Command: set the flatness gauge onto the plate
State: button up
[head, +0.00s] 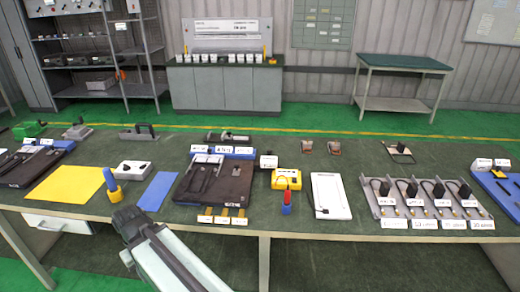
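My gripper (128,220) is a dark shape at the end of my pale arm, over the front edge of the workbench, below the blue-and-yellow cylinder. Its fingers are too small and dark to tell apart, and nothing clearly shows in it. I cannot say for sure which thing is the flatness gauge. A grey block with a dark handle (139,133) stands at the back left of the bench. A flat pale frame with a black block (399,151) lies at the back right. The plate is not certain either; a small light-grey box (133,168) sits near a flat blue sheet (158,191).
The workbench (335,250) holds a yellow sheet (65,186), a blue-and-yellow cylinder (113,187), a dark tool mat (240,190), a yellow box (287,179), a white clipboard (331,196) and a rack (425,207) of black parts. The back middle is partly clear.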

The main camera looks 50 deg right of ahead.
aim_at(269, 161)
jog(key=i, duration=0.9)
jog(key=z, duration=0.05)
